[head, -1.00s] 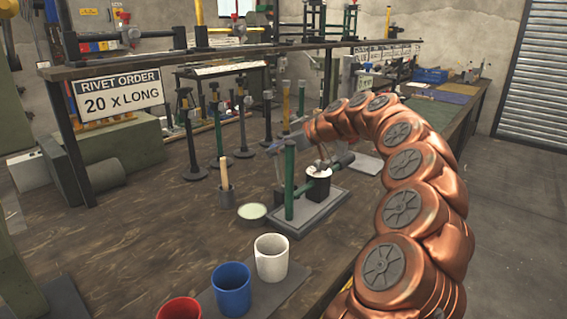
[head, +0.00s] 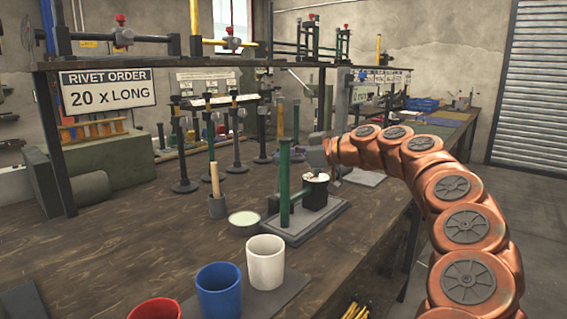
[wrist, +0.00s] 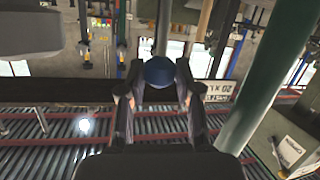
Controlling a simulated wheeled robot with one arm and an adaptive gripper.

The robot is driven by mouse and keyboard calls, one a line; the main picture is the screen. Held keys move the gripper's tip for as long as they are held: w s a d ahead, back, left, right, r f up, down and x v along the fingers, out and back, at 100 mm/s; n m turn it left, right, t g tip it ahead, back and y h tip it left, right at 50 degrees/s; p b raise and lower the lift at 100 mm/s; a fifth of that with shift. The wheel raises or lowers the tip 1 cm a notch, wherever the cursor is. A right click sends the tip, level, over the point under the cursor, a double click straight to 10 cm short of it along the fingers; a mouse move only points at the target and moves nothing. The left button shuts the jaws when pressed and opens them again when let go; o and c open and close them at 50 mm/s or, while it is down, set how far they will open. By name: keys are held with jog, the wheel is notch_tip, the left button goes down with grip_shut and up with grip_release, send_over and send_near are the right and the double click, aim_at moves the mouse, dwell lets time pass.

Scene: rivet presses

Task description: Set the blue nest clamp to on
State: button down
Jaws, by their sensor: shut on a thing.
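A press with a green post (head: 284,185) stands on a grey base plate (head: 322,222) on the bench. A dark cylindrical nest (head: 314,193) with a pale top sits beside the post. My gripper (head: 318,158) is right behind the post, at about the height of the nest top. In the wrist view my gripper (wrist: 160,80) is shut on a round blue knob (wrist: 160,72), which I take to be the blue nest clamp's. The head view hides this knob, so I cannot tell the clamp's setting. The green post (wrist: 275,75) also shows at right in the wrist view.
A white cup (head: 265,263), a blue cup (head: 219,290) and a red cup (head: 155,309) stand in front. A shallow dish (head: 244,222) and a holder with a wooden handle (head: 216,195) are left of the press. Several slim stands fill the bench behind.

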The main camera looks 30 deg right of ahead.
jog(key=shift+s+f, duration=0.15)
jog(key=shift+f, duration=0.15)
jog(key=c, duration=0.8)
grip_release()
jog(key=shift+r, duration=0.1)
jog(key=v, duration=1.2)
